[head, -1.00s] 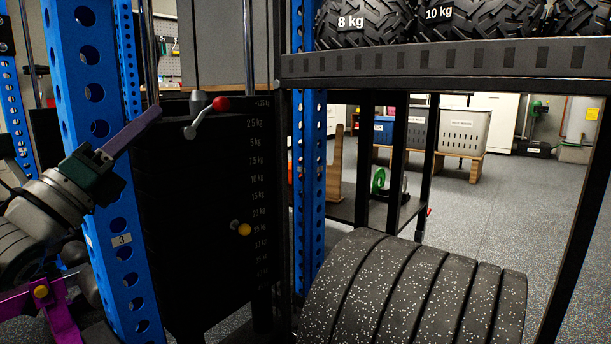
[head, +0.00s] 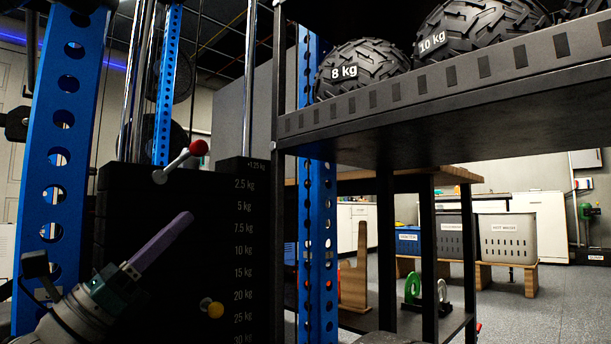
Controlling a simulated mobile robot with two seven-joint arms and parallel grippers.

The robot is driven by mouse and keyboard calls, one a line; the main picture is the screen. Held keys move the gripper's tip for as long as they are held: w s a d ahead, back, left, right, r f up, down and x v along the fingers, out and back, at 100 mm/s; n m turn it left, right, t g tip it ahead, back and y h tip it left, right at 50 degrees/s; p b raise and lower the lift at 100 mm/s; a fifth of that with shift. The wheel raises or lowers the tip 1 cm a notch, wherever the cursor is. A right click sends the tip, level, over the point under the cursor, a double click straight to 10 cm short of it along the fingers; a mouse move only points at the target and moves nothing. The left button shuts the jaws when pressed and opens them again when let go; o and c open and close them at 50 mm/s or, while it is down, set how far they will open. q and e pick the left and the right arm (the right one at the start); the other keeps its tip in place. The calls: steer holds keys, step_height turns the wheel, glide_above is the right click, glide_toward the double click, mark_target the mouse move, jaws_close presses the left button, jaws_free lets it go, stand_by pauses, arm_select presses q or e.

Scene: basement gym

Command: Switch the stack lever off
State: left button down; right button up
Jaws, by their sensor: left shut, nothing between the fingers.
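The stack lever (head: 180,163) is a silver arm with a red ball knob, at the top of the black weight stack (head: 200,262). Its arm slants up to the right, with the knob at the upper end. My left gripper (head: 186,217), with purple fingers, is shut and empty. It points up and to the right in front of the stack, below the lever in the picture and apart from it. My right gripper is out of view.
A blue perforated upright (head: 62,150) stands left of the stack and another (head: 318,230) right of it. A yellow knob (head: 212,308) sits low on the stack. A black shelf (head: 480,85) with tyre-like weight balls fills the upper right.

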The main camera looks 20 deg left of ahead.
mark_target(179, 162)
arm_select(q)
steer(key=w+d+r+b, duration=0.1)
steer(key=w+r+b, duration=0.1)
steer(key=r, duration=0.6)
steer(key=shift+w+d+r, duration=0.25)
steer(key=shift+w+r, duration=0.15)
steer(key=shift+w, duration=0.45)
steer(key=shift+s, duration=0.1)
